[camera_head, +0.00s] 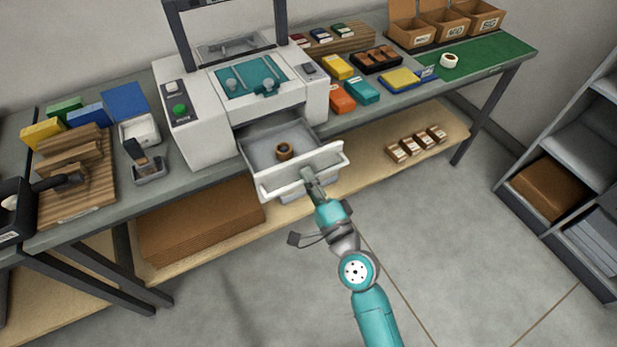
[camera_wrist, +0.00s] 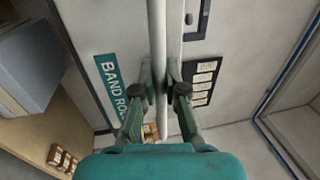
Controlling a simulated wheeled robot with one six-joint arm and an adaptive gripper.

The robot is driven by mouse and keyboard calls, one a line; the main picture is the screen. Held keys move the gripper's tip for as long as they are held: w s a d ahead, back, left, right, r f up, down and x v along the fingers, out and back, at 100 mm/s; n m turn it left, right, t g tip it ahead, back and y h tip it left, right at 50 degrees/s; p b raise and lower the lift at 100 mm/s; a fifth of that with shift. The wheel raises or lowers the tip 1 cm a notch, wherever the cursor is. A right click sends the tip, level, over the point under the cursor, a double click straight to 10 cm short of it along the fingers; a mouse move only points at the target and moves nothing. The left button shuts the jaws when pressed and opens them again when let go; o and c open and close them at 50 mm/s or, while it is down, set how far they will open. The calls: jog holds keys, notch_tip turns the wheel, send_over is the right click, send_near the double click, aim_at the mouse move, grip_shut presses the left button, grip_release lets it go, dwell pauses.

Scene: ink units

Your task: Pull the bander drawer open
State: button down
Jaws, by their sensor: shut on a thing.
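The bander (camera_head: 240,95) is a white and grey machine with a teal top plate, standing on the workbench. Its drawer (camera_head: 262,180) stands out from the front, with its grey inside showing and a brown ring-shaped roll (camera_head: 284,151) lying in it. A pale bar handle (camera_head: 325,160) runs across the drawer front. My gripper (camera_head: 312,182) is at the handle, near the middle of the drawer front. In the wrist view the handle (camera_wrist: 157,50) runs upright between the fingers of my gripper (camera_wrist: 160,98), which are shut on it. A teal "BAND RO..." label (camera_wrist: 119,90) is partly hidden by a finger.
Boxes, pads and a tape roll (camera_head: 449,61) lie on the bench right of the bander. A lower shelf (camera_head: 365,165) runs under the bench. The floor in front is clear; a grey rack (camera_head: 565,140) stands right.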

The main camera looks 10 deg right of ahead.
jog(key=c, duration=1.2)
grip_release()
jog(key=v, duration=1.2)
